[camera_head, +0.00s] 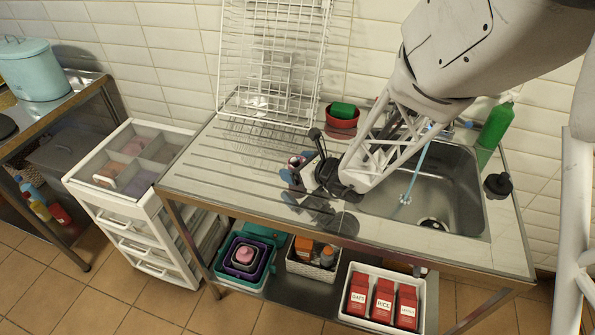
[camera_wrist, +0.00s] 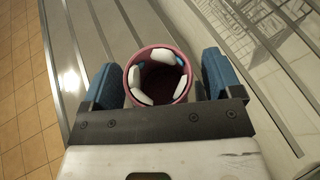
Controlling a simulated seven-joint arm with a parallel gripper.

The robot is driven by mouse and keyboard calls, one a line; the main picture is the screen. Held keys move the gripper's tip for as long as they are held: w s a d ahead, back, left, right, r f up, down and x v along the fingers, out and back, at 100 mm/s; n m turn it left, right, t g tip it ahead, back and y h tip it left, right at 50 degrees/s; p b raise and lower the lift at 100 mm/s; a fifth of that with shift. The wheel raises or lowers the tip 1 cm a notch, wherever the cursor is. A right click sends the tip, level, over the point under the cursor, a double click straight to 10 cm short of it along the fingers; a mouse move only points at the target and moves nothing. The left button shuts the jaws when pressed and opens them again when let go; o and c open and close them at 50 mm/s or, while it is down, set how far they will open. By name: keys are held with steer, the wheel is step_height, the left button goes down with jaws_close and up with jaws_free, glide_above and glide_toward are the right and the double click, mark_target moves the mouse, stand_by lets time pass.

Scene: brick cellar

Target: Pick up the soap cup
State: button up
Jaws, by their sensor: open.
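The soap cup is a pink cup (camera_wrist: 157,82) with several white pieces and a bit of blue inside, seen from above in the wrist view. In the head view the cup (camera_head: 296,161) shows small and partly hidden at the tip of my gripper, on the ribbed drainboard left of the sink. My gripper (camera_wrist: 160,76) is open, with one blue-padded finger on each side of the cup. The gripper also shows in the head view (camera_head: 308,166).
A white wire rack (camera_head: 268,62) stands behind the drainboard. A red bowl with a green sponge (camera_head: 343,112) is at the back. The sink (camera_head: 455,190) lies to the right, with a green bottle (camera_head: 495,126) behind it. The left drainboard is clear.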

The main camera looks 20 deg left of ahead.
stand_by(0.3)
steer(key=c, duration=1.1)
steer(key=shift+r, duration=0.15)
steer(key=shift+r, duration=0.7)
step_height(320, 180, up, 2)
steer(key=shift+r, duration=0.1)
steer(key=s+d, duration=0.3)
steer(key=s, duration=0.1)
steer(key=s+d, duration=0.3)
steer(key=s, duration=0.2)
steer(key=s+d+r, duration=0.1)
steer(key=s+d, duration=0.2)
steer(key=s, duration=0.1)
steer(key=shift+s, duration=0.15)
steer(key=shift+r, duration=0.1)
